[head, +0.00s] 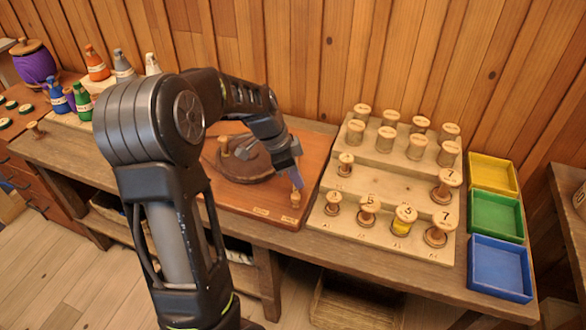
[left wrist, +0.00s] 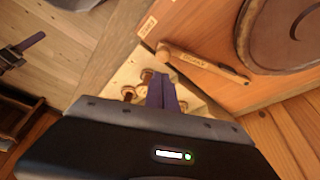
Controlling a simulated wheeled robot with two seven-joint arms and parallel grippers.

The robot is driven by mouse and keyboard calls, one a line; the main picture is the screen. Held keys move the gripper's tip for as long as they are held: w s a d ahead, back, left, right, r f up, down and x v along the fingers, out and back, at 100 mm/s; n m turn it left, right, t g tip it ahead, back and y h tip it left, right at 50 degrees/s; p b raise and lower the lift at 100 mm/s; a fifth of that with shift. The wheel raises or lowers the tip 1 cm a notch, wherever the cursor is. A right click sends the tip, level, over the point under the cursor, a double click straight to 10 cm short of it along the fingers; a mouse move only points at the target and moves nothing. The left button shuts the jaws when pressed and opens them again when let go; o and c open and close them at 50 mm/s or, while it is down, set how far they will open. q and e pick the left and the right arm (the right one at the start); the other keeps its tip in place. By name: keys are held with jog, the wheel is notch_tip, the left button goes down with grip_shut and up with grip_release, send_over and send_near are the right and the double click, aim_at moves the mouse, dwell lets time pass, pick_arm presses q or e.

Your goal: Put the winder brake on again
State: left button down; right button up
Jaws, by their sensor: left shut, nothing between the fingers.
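The round brown winder disc (head: 247,160) lies on the reddish-brown winder board (head: 235,205); its rim shows in the left wrist view (left wrist: 285,35). A wooden lever marked as the brake (left wrist: 195,62) lies beside it, its dark tip close to the rim; I cannot tell whether they touch. In the head view the lever's knob (head: 296,198) stands near the board's right front. My left gripper (head: 296,176) is shut and empty, just above the knob end, and its purple fingers show in the left wrist view (left wrist: 163,92). A purple-fingered part (left wrist: 25,42) may be my right gripper.
A stepped spool rack (head: 385,225) with several spools stands close on the right. Yellow (head: 492,174), green (head: 496,215) and blue (head: 500,267) trays lie beyond it. Bottles and a purple jar (head: 36,66) are at the far left. The plank wall closes the back.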

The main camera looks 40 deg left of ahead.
pick_arm(q)
jog(key=x, duration=0.5)
jog(key=shift+f+p, duration=0.15)
jog(key=shift+p, duration=0.15)
jog(key=shift+a+f+b, duration=0.1)
jog(key=shift+a+b, duration=0.05)
jog(key=shift+b, duration=0.2)
jog(key=s+a+m+b, duration=0.1)
jog(key=b, duration=0.1)
jog(key=s+a+b, duration=0.1)
jog(key=b, duration=0.1)
jog(key=shift+s+a+f+m, duration=0.1)
jog(key=shift+a+f+m, duration=0.3)
jog(key=shift+m+g+h, duration=0.4)
jog(key=shift+m, duration=0.2)
jog(key=a+b, duration=0.1)
jog(key=s+a+b, duration=0.2)
jog(key=shift+a+r, duration=0.35)
jog(key=shift+s+r, duration=0.1)
jog(key=shift+r, duration=0.15)
jog(key=shift+a, duration=0.1)
